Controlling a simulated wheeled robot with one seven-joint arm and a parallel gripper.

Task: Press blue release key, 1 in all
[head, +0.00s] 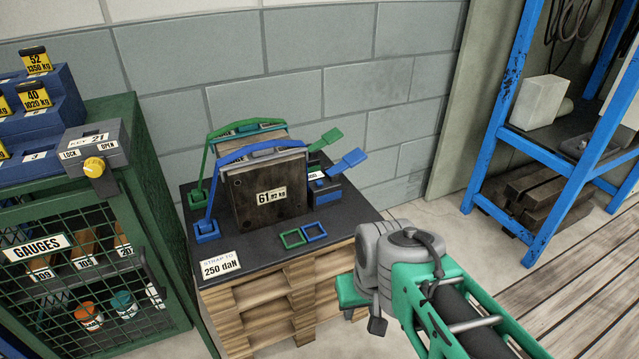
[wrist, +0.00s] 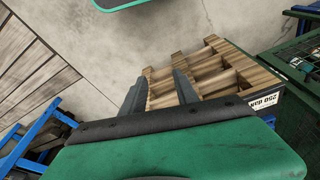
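A dark block labelled 61 (head: 268,192) stands on a black-topped pallet, with a blue strap (head: 262,153) over it. The strap runs to a blue ratchet (head: 325,190) at the block's right, with its blue lever (head: 350,161) tilted up to the right. The blue release key is too small to pick out on the ratchet. A green strap and green lever (head: 326,139) sit just behind. My gripper (wrist: 160,90) is open and empty in the wrist view, with the pallet (wrist: 205,72) beyond its fingers. In the head view my arm is right of the pallet, apart from the ratchet; its fingertips are hidden.
Blue (head: 314,232) and green (head: 291,239) square frames lie on the black top near a "250 daN" card (head: 219,268). A green gauge cabinet (head: 100,230) stands left, a blue rack (head: 540,140) right. A block wall is close behind. Floor between pallet and rack is clear.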

